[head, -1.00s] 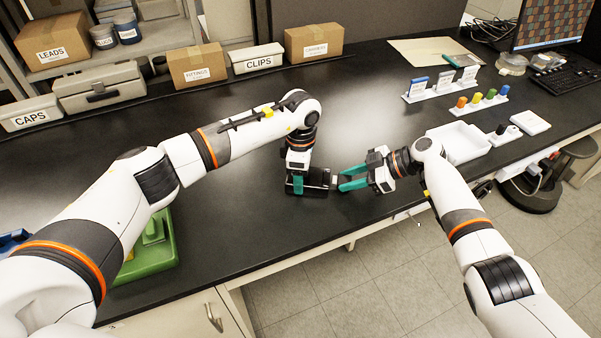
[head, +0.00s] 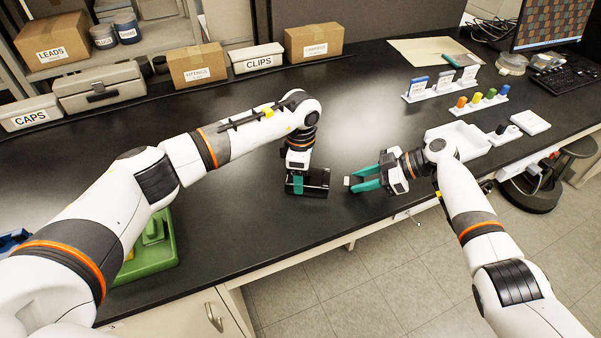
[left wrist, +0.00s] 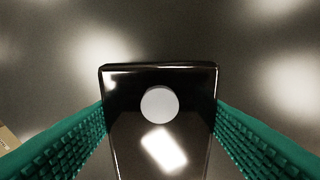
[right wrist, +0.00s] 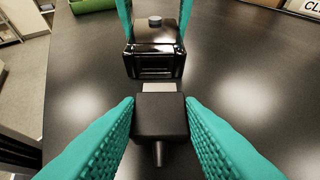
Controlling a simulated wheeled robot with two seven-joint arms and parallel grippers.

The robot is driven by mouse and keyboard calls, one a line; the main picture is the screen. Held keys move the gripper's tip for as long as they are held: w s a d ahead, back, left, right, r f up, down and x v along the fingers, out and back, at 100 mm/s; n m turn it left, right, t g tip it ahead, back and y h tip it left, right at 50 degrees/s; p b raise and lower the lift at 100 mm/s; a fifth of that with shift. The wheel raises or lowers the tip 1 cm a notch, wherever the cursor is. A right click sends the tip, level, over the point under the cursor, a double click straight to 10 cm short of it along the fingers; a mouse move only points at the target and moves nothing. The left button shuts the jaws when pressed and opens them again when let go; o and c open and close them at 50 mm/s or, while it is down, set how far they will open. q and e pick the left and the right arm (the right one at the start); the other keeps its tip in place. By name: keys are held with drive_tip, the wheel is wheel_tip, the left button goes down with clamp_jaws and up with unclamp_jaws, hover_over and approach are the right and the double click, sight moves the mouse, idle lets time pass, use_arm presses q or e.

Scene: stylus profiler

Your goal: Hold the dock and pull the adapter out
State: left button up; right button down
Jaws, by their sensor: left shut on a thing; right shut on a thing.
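The dock (head: 318,181) is a glossy black box on the dark bench, with a round grey button (left wrist: 159,104) on top. My left gripper (head: 298,184) is shut on the dock from above, its teal fingers on both sides. The adapter (right wrist: 160,117) is a small black block with a light metal plug end and a cable stub, between the teal fingers of my right gripper (right wrist: 160,122). In the head view the right gripper (head: 362,178) shows the plug end poking past its fingertips. In the right wrist view a gap separates the plug from the dock's front face (right wrist: 154,66).
A white tray (head: 462,146) and racks of coloured caps (head: 482,101) stand to the right. Boxes and bins, one marked CLIPS (head: 257,59), line the back. A green holder (head: 152,250) is at left, partly behind my left arm. The bench's front edge is close.

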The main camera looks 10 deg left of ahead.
sight(363, 181)
use_arm(q)
drive_tip(key=shift+s+f, duration=0.2)
drive_tip(key=shift+f, duration=0.15)
use_arm(e)
drive_tip(key=shift+v, duration=2.8)
use_arm(q)
drive_tip(key=shift+a, duration=0.1)
use_arm(e)
drive_tip(key=shift+f, duration=0.15)
use_arm(q)
drive_tip(key=o, duration=1.5)
drive_tip(key=shift+w, duration=0.1)
use_arm(e)
drive_tip(key=shift+d, duration=0.1)
use_arm(q)
drive_tip(key=shift+o, duration=1.3)
drive_tip(key=shift+w, duration=0.1)
use_arm(e)
drive_tip(key=shift+w+f, duration=0.1)
use_arm(q)
drive_tip(key=shift+r, duration=0.1)
drive_tip(key=shift+r, duration=0.1)
